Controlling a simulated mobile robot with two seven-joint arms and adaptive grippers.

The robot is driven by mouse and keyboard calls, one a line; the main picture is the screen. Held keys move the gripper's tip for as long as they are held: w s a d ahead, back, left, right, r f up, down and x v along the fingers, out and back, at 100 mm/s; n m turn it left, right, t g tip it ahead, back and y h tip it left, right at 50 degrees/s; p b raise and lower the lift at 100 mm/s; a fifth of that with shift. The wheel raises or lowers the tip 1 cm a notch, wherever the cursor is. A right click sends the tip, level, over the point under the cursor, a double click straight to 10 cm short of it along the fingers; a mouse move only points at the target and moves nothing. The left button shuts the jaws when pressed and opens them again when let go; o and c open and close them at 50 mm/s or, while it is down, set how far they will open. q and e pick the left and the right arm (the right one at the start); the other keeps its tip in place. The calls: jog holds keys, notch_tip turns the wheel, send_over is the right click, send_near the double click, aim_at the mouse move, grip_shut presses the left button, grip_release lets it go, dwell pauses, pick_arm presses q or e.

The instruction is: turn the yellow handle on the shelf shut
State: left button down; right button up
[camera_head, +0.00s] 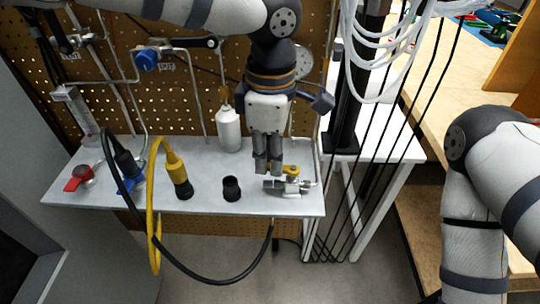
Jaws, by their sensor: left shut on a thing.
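The yellow handle (291,170) sits on a small silver valve (287,185) near the right end of the grey shelf (215,202). My left gripper (268,169) points down from above at the valve, its fingers shut at the handle's left part. The fingers hide part of the handle, so its exact angle is hard to tell. My right arm comes in at the right edge; its gripper is out of the picture.
A black socket (231,188), a yellow plug (178,172) with a looping cable, a black plug (127,163) and a red-handled valve (80,177) stand on the shelf. A white bottle (228,130) stands behind. Black cables (375,165) hang right of the shelf.

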pick_arm(q)
jog(key=m, duration=0.1)
jog(key=w+m, duration=0.1)
jog(key=m, duration=0.1)
jog(key=shift+w+d+m, duration=0.1)
jog(key=shift+d+m, duration=0.1)
jog(key=shift+m, duration=0.1)
jog(key=m, duration=0.2)
jog(key=w+d+m, duration=0.1)
jog(key=m, duration=0.1)
jog(key=shift+w+f+m+b, duration=0.1)
jog(key=shift+w+m+b, duration=0.05)
jog(key=shift+m+b, duration=0.15)
jog(key=m, duration=0.2)
jog(key=d+m, duration=0.1)
jog(key=shift+w+m, duration=0.3)
jog(key=shift+w+d+m+b, duration=0.15)
jog(key=shift+d+m, duration=0.25)
jog(key=shift+m, duration=0.7)
jog(key=shift+d+m+b, duration=0.25)
jog(key=shift+d+m, duration=0.1)
jog(key=shift+m, duration=0.75)
pick_arm(e)
jog(key=shift+s+f+g, duration=0.4)
jog(key=shift+s+f, duration=0.5)
pick_arm(q)
jog(key=c, duration=1.6)
grip_release()
